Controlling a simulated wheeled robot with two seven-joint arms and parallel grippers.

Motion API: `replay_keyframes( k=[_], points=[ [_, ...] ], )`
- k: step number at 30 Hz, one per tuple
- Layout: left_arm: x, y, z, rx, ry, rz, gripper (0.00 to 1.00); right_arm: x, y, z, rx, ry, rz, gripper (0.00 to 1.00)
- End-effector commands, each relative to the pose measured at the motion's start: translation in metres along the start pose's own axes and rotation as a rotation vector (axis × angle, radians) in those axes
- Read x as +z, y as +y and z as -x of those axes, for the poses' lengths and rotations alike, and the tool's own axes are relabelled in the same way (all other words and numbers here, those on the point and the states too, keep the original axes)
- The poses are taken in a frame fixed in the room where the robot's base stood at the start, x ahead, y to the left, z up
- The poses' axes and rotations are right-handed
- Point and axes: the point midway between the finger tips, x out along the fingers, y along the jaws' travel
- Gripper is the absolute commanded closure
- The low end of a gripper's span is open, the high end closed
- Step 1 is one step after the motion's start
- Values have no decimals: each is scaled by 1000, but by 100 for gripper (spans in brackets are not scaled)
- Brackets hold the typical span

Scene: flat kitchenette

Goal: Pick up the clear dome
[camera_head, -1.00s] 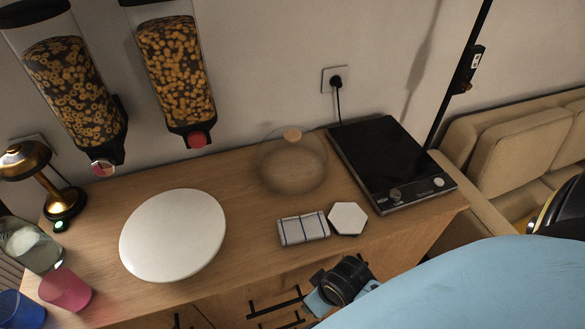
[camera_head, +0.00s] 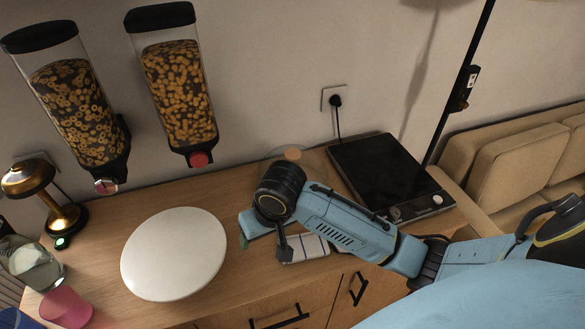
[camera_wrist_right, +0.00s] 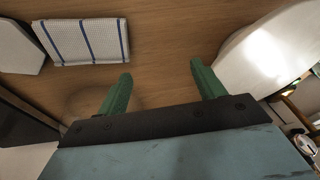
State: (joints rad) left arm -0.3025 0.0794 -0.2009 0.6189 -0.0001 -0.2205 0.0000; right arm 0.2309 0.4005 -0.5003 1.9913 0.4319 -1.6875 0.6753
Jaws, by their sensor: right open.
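The clear dome (camera_head: 316,159) stands at the back of the wooden counter, with its round wooden knob (camera_head: 292,155) on top. My right arm hides most of it in the head view. In the right wrist view only a faint round outline (camera_wrist_right: 88,97) shows, partly behind the gripper. My right gripper (camera_head: 263,244) is open and empty, above the counter between the white plate and the striped cloth, in front of the dome. Its green fingers (camera_wrist_right: 160,78) stand apart with bare wood between them. My left gripper is not in view.
A white round plate (camera_head: 174,254) lies left of the gripper. A folded striped cloth (camera_head: 312,246) is partly under my arm; a white hexagonal piece (camera_wrist_right: 20,48) lies beside it. A black cooktop (camera_head: 378,169) is right of the dome. Cereal dispensers (camera_head: 180,90) hang behind.

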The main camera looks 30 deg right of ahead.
Motion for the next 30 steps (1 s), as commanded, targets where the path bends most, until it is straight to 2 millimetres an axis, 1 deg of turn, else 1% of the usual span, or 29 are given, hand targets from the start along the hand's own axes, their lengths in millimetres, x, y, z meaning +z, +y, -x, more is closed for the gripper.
replay_keyframes(
  k=[1, 5, 6, 8, 9, 12, 15, 19, 22, 25, 30],
  points=[
    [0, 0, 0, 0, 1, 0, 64, -24, 7, 7, 33, 4, -35, 32],
    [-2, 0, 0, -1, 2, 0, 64, -74, 29, 28, 115, -3, -176, 32],
    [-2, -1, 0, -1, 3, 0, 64, -90, 38, 36, 142, -1, -228, 32],
    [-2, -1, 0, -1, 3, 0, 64, -111, 53, 51, 183, 5, -311, 32],
    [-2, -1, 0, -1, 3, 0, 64, -125, 63, 62, 208, 11, -369, 32],
    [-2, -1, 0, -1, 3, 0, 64, -153, 86, 90, 260, 27, -506, 32],
    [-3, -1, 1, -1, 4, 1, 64, -172, 105, 113, 294, 44, -620, 32],
    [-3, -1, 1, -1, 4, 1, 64, -185, 119, 133, 316, 57, -715, 32],
    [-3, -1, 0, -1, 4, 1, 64, -188, 125, 133, 324, 60, -744, 32],
    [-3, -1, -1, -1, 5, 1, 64, -187, 130, 120, 325, 58, -750, 32],
    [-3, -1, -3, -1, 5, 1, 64, -184, 141, 87, 325, 58, -747, 32]
  ],
)
